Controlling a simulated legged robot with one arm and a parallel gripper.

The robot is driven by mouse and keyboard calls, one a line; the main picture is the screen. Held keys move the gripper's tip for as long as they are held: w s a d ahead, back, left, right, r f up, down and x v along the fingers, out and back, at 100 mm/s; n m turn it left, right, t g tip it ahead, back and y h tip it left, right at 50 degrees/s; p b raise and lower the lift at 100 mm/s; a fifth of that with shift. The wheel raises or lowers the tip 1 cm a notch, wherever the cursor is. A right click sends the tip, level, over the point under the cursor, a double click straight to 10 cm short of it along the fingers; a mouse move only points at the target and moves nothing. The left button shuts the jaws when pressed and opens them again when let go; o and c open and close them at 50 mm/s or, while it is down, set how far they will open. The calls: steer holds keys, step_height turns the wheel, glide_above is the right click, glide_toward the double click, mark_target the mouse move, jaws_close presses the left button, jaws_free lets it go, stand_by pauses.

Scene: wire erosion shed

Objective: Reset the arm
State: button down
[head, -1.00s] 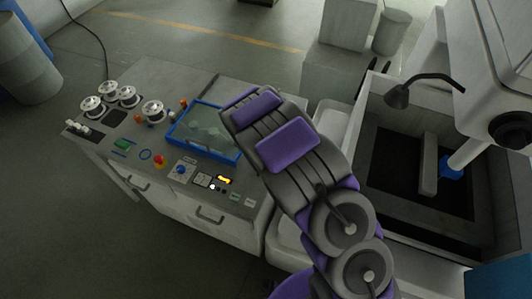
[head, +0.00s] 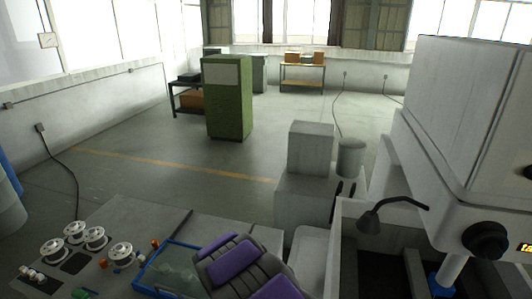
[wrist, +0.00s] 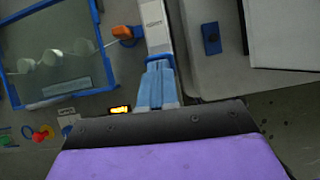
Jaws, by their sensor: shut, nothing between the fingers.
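My gripper (wrist: 158,75) shows in the wrist view as blue fingers pressed together, shut and empty. It is above the grey bench, to the right of a blue-framed tray (wrist: 98,35). A pale labelled strip (wrist: 153,28) shows just beyond the fingertips. In the head view my purple and grey arm is folded low at the bottom centre, over the right part of the tray (head: 150,264); my fingers are hidden there.
The bench (head: 130,218) carries several white spools (head: 53,251). A machine with a black lamp (head: 368,221) stands at the right. Grey boxes (head: 311,148) and a bin (head: 351,158) stand behind. A green cabinet (head: 228,97) is farther back, with open floor before it.

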steer(key=s+d+r+m+h+b, duration=0.1)
steer(key=d+r+m+b, duration=0.2)
steer(key=d+m, duration=0.3)
steer(key=s+d+r+m+h+b, duration=0.1)
steer(key=d+r+m+h+b, duration=0.15)
steer(key=d, duration=0.55)
steer(key=s+d+r+m+g+b, duration=0.3)
steer(key=s+d+m+b, duration=0.4)
steer(key=s+d+m, duration=0.25)
steer(key=s+f+m+g+y+b, duration=0.2)
steer(key=s+m+b, duration=0.4)
steer(key=s, duration=0.8)
steer(key=s+a+f+m+g+y+b, duration=0.1)
steer(key=s+m+b, duration=0.5)
steer(key=s, duration=0.9)
step_height(320, 180, down, 3)
steer(key=m+g+y, duration=0.1)
steer(key=m+y, duration=0.1)
steer(key=shift+s+a+f+m, duration=0.15)
steer(key=shift+s+a+m, duration=0.05)
steer(key=shift+s+m, duration=0.1)
